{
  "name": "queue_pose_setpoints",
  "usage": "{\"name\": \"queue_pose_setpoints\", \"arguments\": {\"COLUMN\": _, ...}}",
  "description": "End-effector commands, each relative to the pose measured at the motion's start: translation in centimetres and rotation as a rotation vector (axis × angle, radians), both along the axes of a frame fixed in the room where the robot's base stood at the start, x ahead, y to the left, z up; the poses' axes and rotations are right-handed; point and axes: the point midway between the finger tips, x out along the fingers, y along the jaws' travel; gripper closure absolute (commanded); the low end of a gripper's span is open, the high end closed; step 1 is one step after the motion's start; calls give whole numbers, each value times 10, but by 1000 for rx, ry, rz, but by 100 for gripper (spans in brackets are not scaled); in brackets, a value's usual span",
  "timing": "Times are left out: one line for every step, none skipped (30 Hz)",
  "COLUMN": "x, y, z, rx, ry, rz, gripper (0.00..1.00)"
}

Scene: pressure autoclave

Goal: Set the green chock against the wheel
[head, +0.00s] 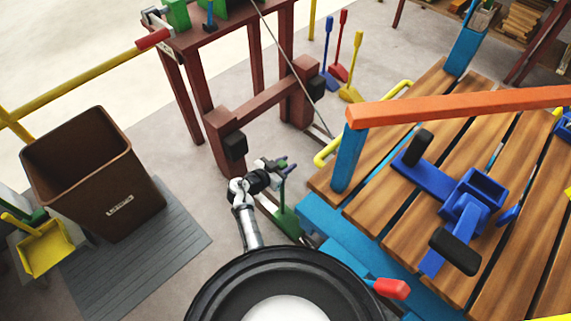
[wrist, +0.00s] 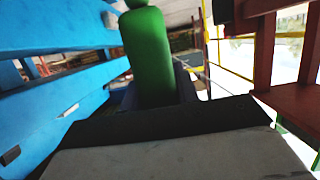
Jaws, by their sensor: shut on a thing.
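The green chock (head: 286,222) is a wedge with an upright handle, low beside the left edge of the blue cart (head: 352,243). My gripper (head: 281,168) is shut on the top of its handle. In the wrist view the green handle (wrist: 147,55) stands between my fingers, with the blue cart side (wrist: 50,60) to its left. The wedge is hidden in the wrist view. I cannot make out the wheel clearly; the cart frame and deck cover the space under it. I cannot tell whether the chock touches the floor.
A dark red stand (head: 255,105) rises behind my gripper. Blue (head: 328,80), red (head: 338,72) and yellow (head: 351,92) long-handled pieces stand farther back. A brown bin (head: 95,175) stands at left on a grey mat (head: 165,245). An orange rail (head: 450,106) crosses above the cart deck.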

Motion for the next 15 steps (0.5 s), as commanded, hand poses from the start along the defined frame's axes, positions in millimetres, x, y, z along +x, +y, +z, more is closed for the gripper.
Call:
{"name": "queue_pose_setpoints", "arguments": {"x": 1, "y": 0, "z": 3, "rx": -2, "ry": -5, "rz": 0, "gripper": 100}}
{"name": "queue_pose_setpoints", "arguments": {"x": 1, "y": 0, "z": 3, "rx": -2, "ry": -5, "rz": 0, "gripper": 100}}
{"name": "queue_pose_setpoints", "arguments": {"x": 1, "y": 0, "z": 3, "rx": -2, "ry": -5, "rz": 0, "gripper": 100}}
{"name": "queue_pose_setpoints", "arguments": {"x": 1, "y": 0, "z": 3, "rx": -1, "ry": -4, "rz": 0, "gripper": 100}}
{"name": "queue_pose_setpoints", "arguments": {"x": 1, "y": 0, "z": 3, "rx": -1, "ry": -4, "rz": 0, "gripper": 100}}
{"name": "queue_pose_setpoints", "arguments": {"x": 1, "y": 0, "z": 2, "rx": -1, "ry": -4, "rz": 0, "gripper": 100}}
{"name": "queue_pose_setpoints", "arguments": {"x": 1, "y": 0, "z": 1, "rx": -1, "ry": -4, "rz": 0, "gripper": 100}}
{"name": "queue_pose_setpoints", "arguments": {"x": 1, "y": 0, "z": 0, "rx": -1, "ry": -4, "rz": 0, "gripper": 100}}
{"name": "queue_pose_setpoints", "arguments": {"x": 1, "y": 0, "z": 0, "rx": -1, "ry": -4, "rz": 0, "gripper": 100}}
{"name": "queue_pose_setpoints", "arguments": {"x": 1, "y": 0, "z": -1, "rx": -1, "ry": -4, "rz": 0, "gripper": 100}}
{"name": "queue_pose_setpoints", "arguments": {"x": 0, "y": 0, "z": -2, "rx": 1, "ry": -1, "rz": 0, "gripper": 65}}
{"name": "queue_pose_setpoints", "arguments": {"x": 0, "y": 0, "z": -2, "rx": 1, "ry": -1, "rz": 0, "gripper": 60}}
{"name": "queue_pose_setpoints", "arguments": {"x": 0, "y": 0, "z": -2, "rx": 0, "ry": 0, "rz": 0, "gripper": 56}}
{"name": "queue_pose_setpoints", "arguments": {"x": 0, "y": 0, "z": -2, "rx": 0, "ry": 0, "rz": 0, "gripper": 52}}
{"name": "queue_pose_setpoints", "arguments": {"x": 0, "y": 0, "z": -2, "rx": 0, "ry": 0, "rz": 0, "gripper": 48}}
